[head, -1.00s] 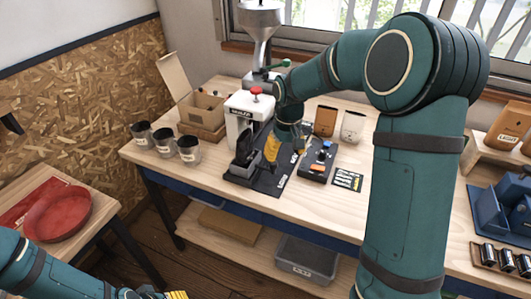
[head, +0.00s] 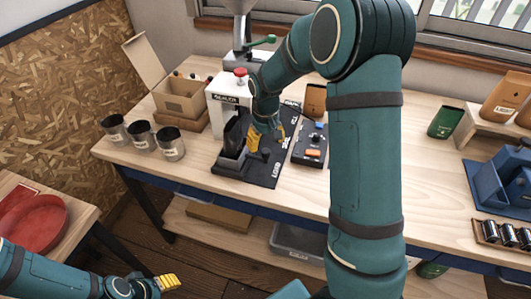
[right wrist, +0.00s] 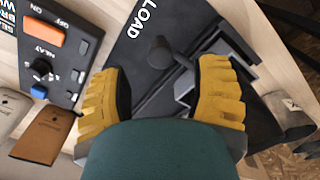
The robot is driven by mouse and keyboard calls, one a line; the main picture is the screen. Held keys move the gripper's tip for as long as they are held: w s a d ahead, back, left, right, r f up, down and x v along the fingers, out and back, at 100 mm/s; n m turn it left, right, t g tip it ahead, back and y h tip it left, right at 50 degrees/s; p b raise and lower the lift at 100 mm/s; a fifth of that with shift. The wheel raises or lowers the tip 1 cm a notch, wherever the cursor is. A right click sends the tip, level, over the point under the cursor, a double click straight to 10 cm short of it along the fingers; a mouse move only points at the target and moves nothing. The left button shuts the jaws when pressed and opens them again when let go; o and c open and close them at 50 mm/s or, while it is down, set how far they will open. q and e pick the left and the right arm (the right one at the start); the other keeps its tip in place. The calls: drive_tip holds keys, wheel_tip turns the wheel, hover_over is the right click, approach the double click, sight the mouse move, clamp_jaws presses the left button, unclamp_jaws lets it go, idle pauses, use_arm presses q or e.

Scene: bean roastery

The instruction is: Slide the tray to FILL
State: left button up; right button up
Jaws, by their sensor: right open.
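The dark tray (head: 229,164) stands at the left part of a black track board (head: 262,178), below the white sealer (head: 226,112). A dark upright pouch (head: 236,132) appears to stand in it. The board reads LOAD near its front; its other lettering is partly hidden by my arm. My right gripper (head: 265,141) points down over the board, beside the tray. In the right wrist view its yellow fingers (right wrist: 163,70) are open, with a black knob (right wrist: 160,48) on a bar between them, near the tips. My left gripper (head: 167,282) is low at the left, away from the bench.
A control box (head: 312,147) with an orange switch and blue button lies right of the board. Three labelled cups (head: 141,136) and an open carton (head: 182,98) stand left. A green pouch (head: 445,122) and a blue holder (head: 495,180) are right. The bench front is clear.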

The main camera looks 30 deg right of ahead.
sight(266, 151)
drive_tip(key=shift+f, duration=2.15)
clamp_jaws()
